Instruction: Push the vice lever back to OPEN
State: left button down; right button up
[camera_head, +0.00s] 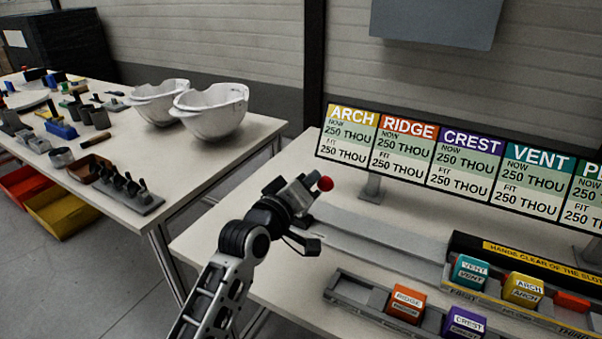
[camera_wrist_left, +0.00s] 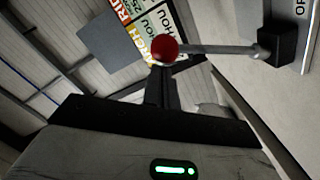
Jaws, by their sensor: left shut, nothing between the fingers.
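The vice lever shows in the left wrist view as a grey rod (camera_wrist_left: 215,49) with a red ball knob (camera_wrist_left: 165,48) at its left end and a black pivot block (camera_wrist_left: 279,40) at its right end. A pale plate with partly cut-off lettering, "OP", stands at the right edge. My left gripper (camera_wrist_left: 161,72) is shut and empty, its fingertips at the knob's lower edge; I cannot tell whether they touch. In the head view the red knob (camera_head: 325,183) shows just beyond my left gripper (camera_head: 308,186), which hides most of the lever and vice. My right gripper is out of view.
A sign board (camera_head: 465,170) stands behind on the table. Grey rails (camera_head: 375,240) and trays with an orange block (camera_head: 405,303), a purple block (camera_head: 464,322), a teal block (camera_head: 470,272) and a yellow block (camera_head: 524,289) lie right. White helmet shells (camera_head: 212,112) sit on the other table.

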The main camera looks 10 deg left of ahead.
pick_arm(q)
jog(key=shift+s+d+f, duration=0.1)
jog(key=shift+d, duration=0.1)
dwell(0.4)
jog(key=v, duration=1.6)
jog(key=shift+a, duration=0.15)
jog(key=s+f+m+g+y, duration=0.1)
jog(key=s+f+m+g, duration=0.1)
jog(key=s+f, duration=0.2)
jog(key=s+f+m+g+y, duration=0.1)
jog(key=s+f, duration=0.4)
jog(key=f, duration=0.6)
jog(key=s+a+f+m+g+y, duration=0.1)
jog(key=s+f+m+g, duration=0.1)
jog(key=s+f+m, duration=0.2)
notch_tip(320, 180, down, 4)
jog(key=shift+s+r+m+g, duration=0.2)
jog(key=shift+s+m+g, duration=0.2)
jog(key=shift+s, duration=0.15)
